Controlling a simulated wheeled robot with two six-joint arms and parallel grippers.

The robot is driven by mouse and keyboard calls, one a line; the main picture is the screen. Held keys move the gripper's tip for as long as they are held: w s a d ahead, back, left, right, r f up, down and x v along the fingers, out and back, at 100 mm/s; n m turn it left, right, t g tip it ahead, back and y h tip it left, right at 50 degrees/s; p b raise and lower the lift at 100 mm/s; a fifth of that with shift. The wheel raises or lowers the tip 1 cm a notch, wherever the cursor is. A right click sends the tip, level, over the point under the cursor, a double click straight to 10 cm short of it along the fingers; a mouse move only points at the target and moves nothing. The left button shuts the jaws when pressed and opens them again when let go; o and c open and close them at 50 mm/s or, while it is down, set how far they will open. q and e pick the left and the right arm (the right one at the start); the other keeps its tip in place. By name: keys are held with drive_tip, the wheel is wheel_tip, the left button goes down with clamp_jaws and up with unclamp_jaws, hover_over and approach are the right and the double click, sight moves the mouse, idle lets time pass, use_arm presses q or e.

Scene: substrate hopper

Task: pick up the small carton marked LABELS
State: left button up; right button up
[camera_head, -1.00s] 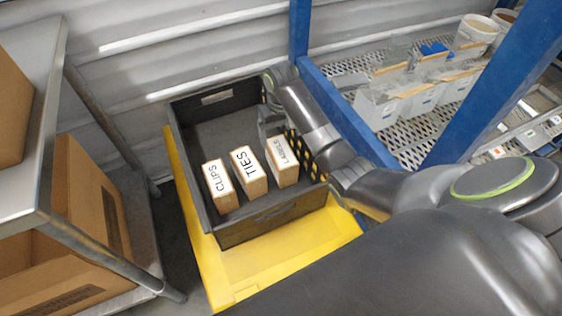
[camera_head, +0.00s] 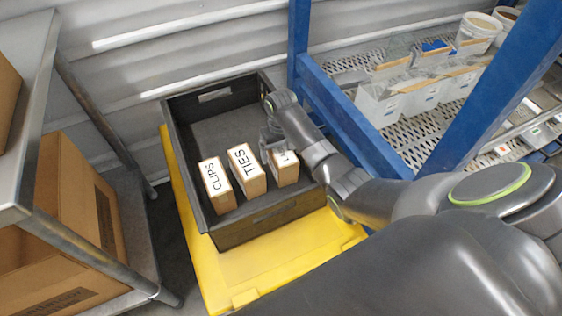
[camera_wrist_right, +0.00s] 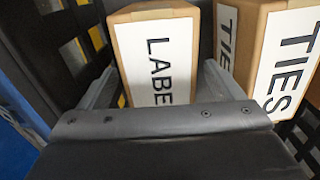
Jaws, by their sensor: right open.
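The small carton marked LABELS (camera_head: 287,173) stands upright in the dark crate (camera_head: 262,217), at the right end of a row of three cartons. Its top is partly hidden by my right arm in the head view. In the right wrist view the LABELS carton (camera_wrist_right: 157,60) stands between the two open fingers of my right gripper (camera_wrist_right: 157,88). I cannot tell whether a finger touches it. My right gripper also shows in the head view (camera_head: 272,141), over the carton. My left gripper is not in view.
The TIES carton (camera_head: 247,172) stands close beside the LABELS carton, with the CLIPS carton (camera_head: 217,186) left of it. The crate sits on a yellow base (camera_head: 290,262). A blue post (camera_head: 299,45) rises behind right; a metal shelf (camera_head: 40,130) is left.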

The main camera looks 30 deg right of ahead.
wheel_tip(320, 180, down, 2)
drive_tip(key=shift+f, duration=0.1)
drive_tip(key=c, duration=1.2)
drive_tip(key=shift+r, duration=0.2)
